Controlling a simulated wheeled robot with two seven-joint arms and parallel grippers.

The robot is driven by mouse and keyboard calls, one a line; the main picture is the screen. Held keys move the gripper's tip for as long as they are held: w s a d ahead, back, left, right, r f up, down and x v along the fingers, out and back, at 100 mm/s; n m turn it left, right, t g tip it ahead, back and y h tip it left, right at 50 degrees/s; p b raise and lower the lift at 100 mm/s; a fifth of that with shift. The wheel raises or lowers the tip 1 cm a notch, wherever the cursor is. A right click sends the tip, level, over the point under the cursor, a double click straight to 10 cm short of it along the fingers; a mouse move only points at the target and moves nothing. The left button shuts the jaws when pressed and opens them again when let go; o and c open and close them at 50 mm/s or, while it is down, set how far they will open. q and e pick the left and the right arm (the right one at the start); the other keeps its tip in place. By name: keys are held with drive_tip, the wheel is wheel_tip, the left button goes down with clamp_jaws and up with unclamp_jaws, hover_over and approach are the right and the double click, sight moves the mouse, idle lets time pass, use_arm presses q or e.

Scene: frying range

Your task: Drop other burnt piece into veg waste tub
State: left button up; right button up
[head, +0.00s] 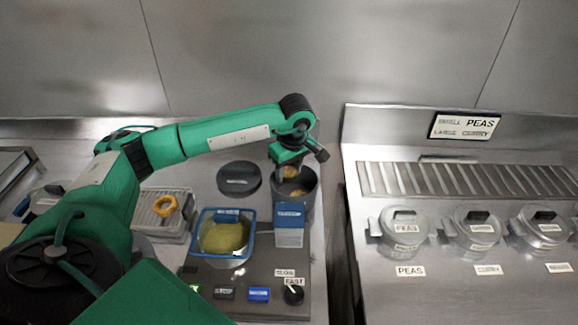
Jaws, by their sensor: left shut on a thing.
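A round grey metal tub (308,199) stands open on the counter, right of a dark round lid. A brownish-yellow piece (299,193) shows inside it. My left gripper (291,173) points down over the tub's mouth, at its left part. It is shut on a yellowish-brown piece (291,172), at about the height of the rim. The fingertips are small and partly hidden, and I cannot read a label on the tub. My right gripper is not in view.
The dark lid (239,178) lies left of the tub. A blue-rimmed fryer basket (207,217) with yellow contents and a blue-and-white box (290,224) stand in front. A wire tray (161,216) holds a yellow ring (165,205). Lidded pots (405,228) stand right, beyond a gap.

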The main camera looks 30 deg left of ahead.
sight(293, 176)
use_arm(q)
drive_tip(key=o, duration=0.8)
drive_tip(key=shift+o, duration=0.2)
drive_tip(key=shift+r, duration=0.15)
wheel_tip(293, 176, up, 14)
drive_tip(key=d+b, duration=0.2)
drive_tip(key=b, duration=0.1)
drive_tip(key=shift+s+f, duration=0.25)
drive_tip(key=shift+s, duration=0.1)
